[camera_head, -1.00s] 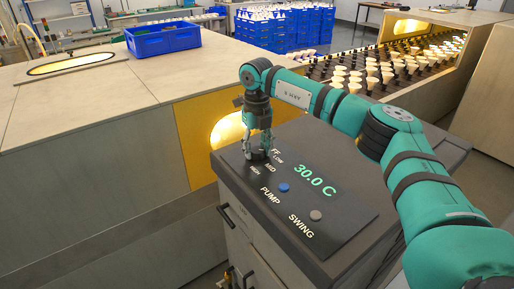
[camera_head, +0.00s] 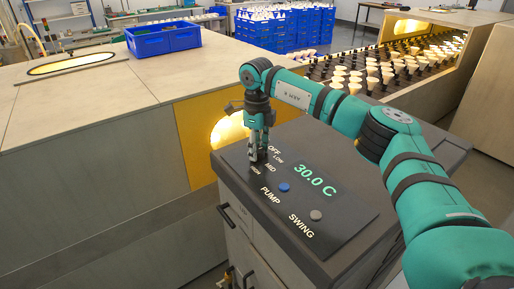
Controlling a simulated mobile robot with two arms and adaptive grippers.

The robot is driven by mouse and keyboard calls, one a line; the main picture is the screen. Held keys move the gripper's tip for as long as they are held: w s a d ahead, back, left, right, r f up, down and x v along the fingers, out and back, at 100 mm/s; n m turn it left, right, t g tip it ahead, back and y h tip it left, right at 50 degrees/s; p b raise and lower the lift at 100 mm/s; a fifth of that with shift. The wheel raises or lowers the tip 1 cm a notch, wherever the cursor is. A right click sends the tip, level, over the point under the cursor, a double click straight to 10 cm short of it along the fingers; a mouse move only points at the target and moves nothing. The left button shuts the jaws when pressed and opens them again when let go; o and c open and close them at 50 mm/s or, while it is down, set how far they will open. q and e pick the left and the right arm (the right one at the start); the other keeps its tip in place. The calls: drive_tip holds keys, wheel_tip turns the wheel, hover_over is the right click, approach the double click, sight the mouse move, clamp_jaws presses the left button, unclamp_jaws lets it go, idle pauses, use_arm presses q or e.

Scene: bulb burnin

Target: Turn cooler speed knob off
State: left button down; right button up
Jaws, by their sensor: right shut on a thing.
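The cooler (camera_head: 360,185) is a dark grey cabinet with a black control panel (camera_head: 324,228) on its top. The panel shows 30.0 C in green, a blue PUMP button (camera_head: 284,187), a grey SWING button (camera_head: 316,215) and the labels OFF, Low, MID and HIGH. My right gripper (camera_head: 258,158) points down at the label end of the panel and is shut on the speed knob. The knob is mostly hidden by the fingers, so I cannot tell its setting. My left gripper is not in view.
A conveyor (camera_head: 345,70) with several bulbs runs behind the cooler. A large grey-topped bench (camera_head: 90,95) with a blue crate (camera_head: 163,40) stands to the left, and a lit yellow opening (camera_head: 228,130) lies beside the cooler. Blue crates (camera_head: 285,30) are stacked at the back.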

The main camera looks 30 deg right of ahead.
drive_tip(key=shift+r+n, duration=0.1)
drive_tip(key=shift+n, duration=0.2)
drive_tip(key=o, duration=1.2)
wheel_tip(320, 180, up, 12)
idle(0.5)
